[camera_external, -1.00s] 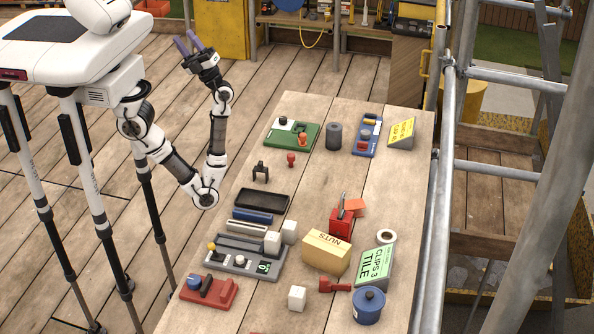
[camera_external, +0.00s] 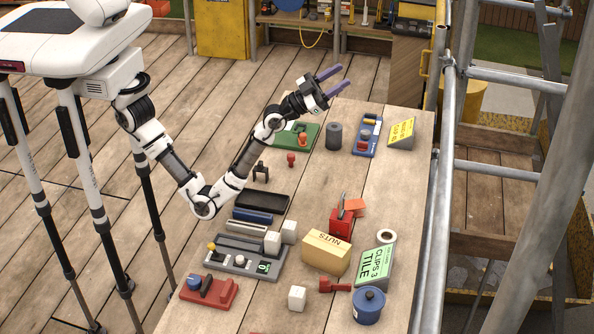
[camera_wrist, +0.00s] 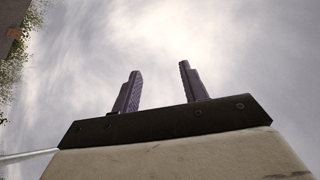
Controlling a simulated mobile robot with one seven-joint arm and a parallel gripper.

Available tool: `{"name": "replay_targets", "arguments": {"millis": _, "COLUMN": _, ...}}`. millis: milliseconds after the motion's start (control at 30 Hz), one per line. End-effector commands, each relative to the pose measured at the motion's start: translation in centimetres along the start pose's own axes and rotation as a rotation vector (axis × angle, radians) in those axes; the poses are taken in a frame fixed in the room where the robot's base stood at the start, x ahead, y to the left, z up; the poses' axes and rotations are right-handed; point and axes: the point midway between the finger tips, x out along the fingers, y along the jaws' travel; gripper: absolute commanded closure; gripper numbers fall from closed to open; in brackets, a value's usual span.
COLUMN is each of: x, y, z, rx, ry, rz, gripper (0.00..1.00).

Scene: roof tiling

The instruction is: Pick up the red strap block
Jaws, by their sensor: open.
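Several red things lie on the wooden table (camera_external: 375,215), and I cannot tell for sure which is the strap block. An upright red block (camera_external: 340,224) with a grey metal loop stands right of the middle. A small red piece (camera_external: 326,285) lies nearer the front, beside a red bar. A small red piece (camera_external: 364,146) sits in the blue tray (camera_external: 366,128) at the far end. My gripper (camera_external: 343,77) is raised above the far end of the table, open and empty, fingers pointing up and right. In the wrist view its purple fingers (camera_wrist: 160,70) stand apart against the sky.
A green tray (camera_external: 305,128), a grey cylinder (camera_external: 334,136) and a yellow sign (camera_external: 401,133) stand at the far end. The NUTS box (camera_external: 326,253), green TILE sign (camera_external: 374,266) and blue pot (camera_external: 368,306) crowd the near right. Scaffold rails (camera_external: 434,210) run along the right edge.

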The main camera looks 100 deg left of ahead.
Motion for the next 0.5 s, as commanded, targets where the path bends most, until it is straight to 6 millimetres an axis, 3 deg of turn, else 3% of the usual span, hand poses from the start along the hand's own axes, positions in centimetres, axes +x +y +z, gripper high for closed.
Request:
{"name": "replay_targets", "arguments": {"millis": 33, "x": 0.4, "y": 3.9, "z": 1.5, "rx": -0.056, "ry": -0.107, "rz": 0.083, "gripper": 0.56}}
{"name": "replay_targets", "arguments": {"millis": 133, "x": -0.4, "y": 11.0, "z": 4.8, "rx": -0.155, "ry": -0.339, "rz": 0.225, "gripper": 0.56}}
{"name": "replay_targets", "arguments": {"millis": 233, "x": -2.9, "y": 17.8, "z": 7.3, "rx": -0.234, "ry": -0.585, "rz": 0.343, "gripper": 0.56}}
{"name": "replay_targets", "arguments": {"millis": 400, "x": -10.6, "y": 27.6, "z": 9.2, "rx": -0.309, "ry": -1.024, "rz": 0.484, "gripper": 0.56}}
{"name": "replay_targets", "arguments": {"millis": 500, "x": -16.1, "y": 31.5, "z": 9.0, "rx": -0.309, "ry": -1.272, "rz": 0.521, "gripper": 0.56}}
